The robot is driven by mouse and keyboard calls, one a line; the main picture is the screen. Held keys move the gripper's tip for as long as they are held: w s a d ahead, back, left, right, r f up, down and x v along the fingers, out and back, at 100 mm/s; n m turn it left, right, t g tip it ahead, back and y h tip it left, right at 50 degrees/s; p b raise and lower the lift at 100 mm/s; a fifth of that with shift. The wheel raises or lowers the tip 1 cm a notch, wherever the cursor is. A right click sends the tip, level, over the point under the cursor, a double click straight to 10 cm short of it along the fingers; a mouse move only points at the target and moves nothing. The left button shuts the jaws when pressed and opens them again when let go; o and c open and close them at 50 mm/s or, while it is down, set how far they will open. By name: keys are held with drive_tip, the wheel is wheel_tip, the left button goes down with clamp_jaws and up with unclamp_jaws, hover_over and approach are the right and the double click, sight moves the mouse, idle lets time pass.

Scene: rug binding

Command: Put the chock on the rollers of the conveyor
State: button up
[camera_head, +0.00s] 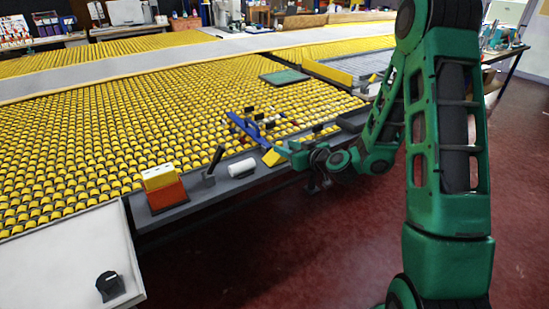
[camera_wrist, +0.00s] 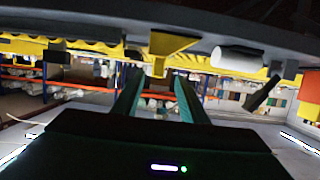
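The chock looks to be the small yellow wedge (camera_head: 271,158) on the grey front rail of the conveyor in the head view. In the wrist view, which looks upside down, the yellow chock (camera_wrist: 170,43) lies straight ahead of the fingers, with its narrow part in line with the gap. My gripper (camera_head: 282,150) is close beside it, at the rail. In the wrist view my gripper (camera_wrist: 156,75) has its two green fingers apart with a gap between them. I cannot tell whether they touch the chock. The conveyor's yellow rollers (camera_head: 110,140) spread out behind the rail.
On the rail, left of the chock, are a white cylinder (camera_head: 241,168), a black lever (camera_head: 213,163) and an orange-and-yellow box (camera_head: 164,186). A blue bar (camera_head: 246,131) and small pieces lie on the rollers behind. A green panel (camera_head: 285,77) is farther back. The left rollers are clear.

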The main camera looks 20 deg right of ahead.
sight(281, 145)
drive_tip(key=shift+x, duration=2.75)
drive_tip(key=shift+d+f, duration=0.1)
drive_tip(key=shift+d, duration=0.1)
clamp_jaws()
